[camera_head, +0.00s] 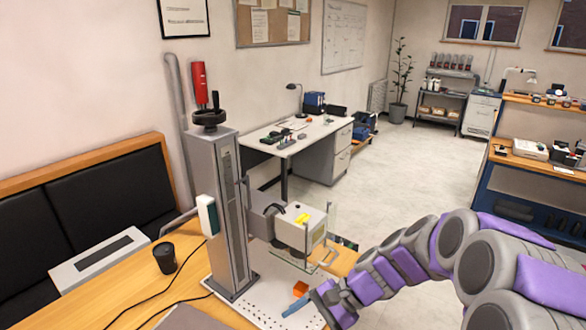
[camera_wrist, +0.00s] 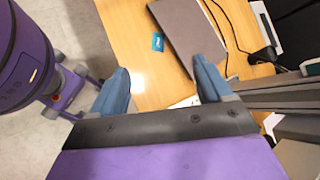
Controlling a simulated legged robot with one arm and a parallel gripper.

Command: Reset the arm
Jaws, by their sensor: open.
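My purple arm enters the head view from the right. My gripper (camera_head: 308,303) is low in the middle, above the perforated white base plate (camera_head: 262,288) of the laser marker. In the wrist view my gripper (camera_wrist: 163,82) shows two blue fingers spread wide apart, with nothing between them. The laser marker (camera_head: 228,195) stands on the wooden table (camera_head: 125,292), with a grey column and a boxy head (camera_head: 300,226). A small orange block (camera_head: 300,288) is on the plate, close beside my gripper.
A dark flat panel (camera_wrist: 187,28) and a small blue card (camera_wrist: 158,42) lie on the table. A black cup (camera_head: 165,257) stands left of the column, near loose cables. A white desk (camera_head: 310,132) is behind, a wooden-topped bench (camera_head: 540,165) at right. Open floor (camera_head: 420,165) lies between.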

